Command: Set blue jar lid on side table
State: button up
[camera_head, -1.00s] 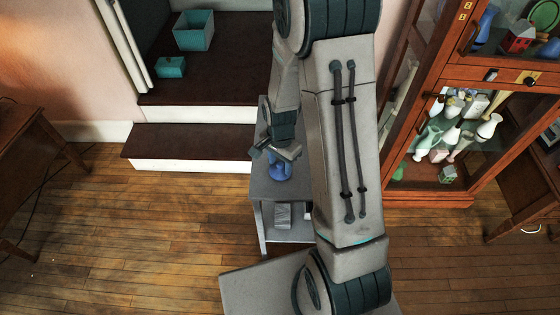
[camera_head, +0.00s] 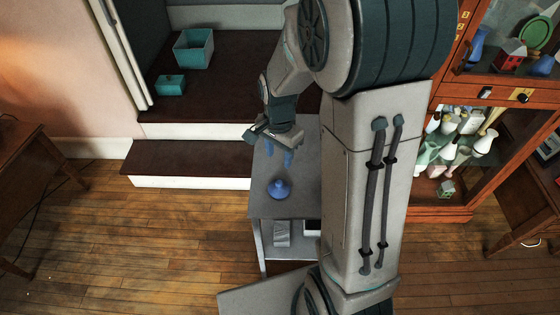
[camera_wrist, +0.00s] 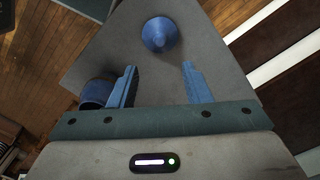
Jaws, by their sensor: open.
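The blue jar lid (camera_head: 280,188), a rounded cone with a knob, rests on the grey side table (camera_head: 300,207) near its front edge. In the wrist view the lid (camera_wrist: 160,34) lies beyond the fingertips, apart from them, on the bare tabletop (camera_wrist: 225,55). My gripper (camera_head: 280,154) is open and empty, above the table and farther back than the lid. Its two blue fingers are spread with a gap between them in the wrist view (camera_wrist: 160,82). A blue round vessel (camera_wrist: 96,92) with a brownish part stands beside the left finger, partly hidden by it.
A glass-fronted wooden cabinet (camera_head: 432,210) with vases and small houses stands right of my arm. Dark steps (camera_head: 190,158) with a teal open box (camera_head: 193,48) and a small teal box (camera_head: 170,85) are at the back left. Wooden floor (camera_head: 150,240) is clear at left.

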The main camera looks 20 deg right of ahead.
jog(key=s+r+n+t, duration=0.2)
jog(key=s+r+n, duration=0.8)
jog(key=s+r, duration=0.2)
jog(key=shift+s+n+t, duration=0.4)
jog(key=shift+s, duration=0.5)
jog(key=shift+a, duration=0.1)
